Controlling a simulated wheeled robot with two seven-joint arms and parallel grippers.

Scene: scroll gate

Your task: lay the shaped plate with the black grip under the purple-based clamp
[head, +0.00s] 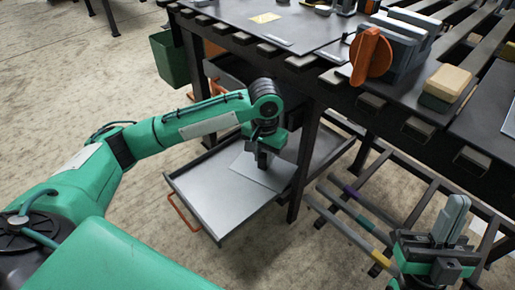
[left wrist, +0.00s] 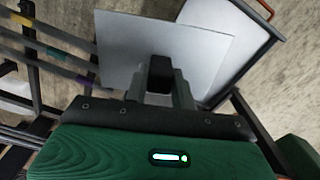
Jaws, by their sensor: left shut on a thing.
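My left gripper (head: 264,160) is shut on the black grip (left wrist: 160,72) of a flat light-grey plate (head: 252,168). The left wrist view shows the plate (left wrist: 122,50) with straight edges, overlapping the pulled-out tray. The plate is over the tray, partly hidden by my gripper; I cannot tell whether it touches the tray floor. My right gripper (head: 450,222) is at the lower right, pale fingers pointing up, apparently empty; its opening is unclear. I cannot make out a purple-based clamp; a purple band (head: 352,192) shows on a low rail.
The grey tray (head: 205,207) with an orange handle (head: 183,205) sticks out below the dark slatted table (head: 310,35). A grey block with an orange knob (head: 370,55) and a tan-and-green block (head: 447,85) stand on the table. A table leg (head: 305,165) is close right of my left gripper.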

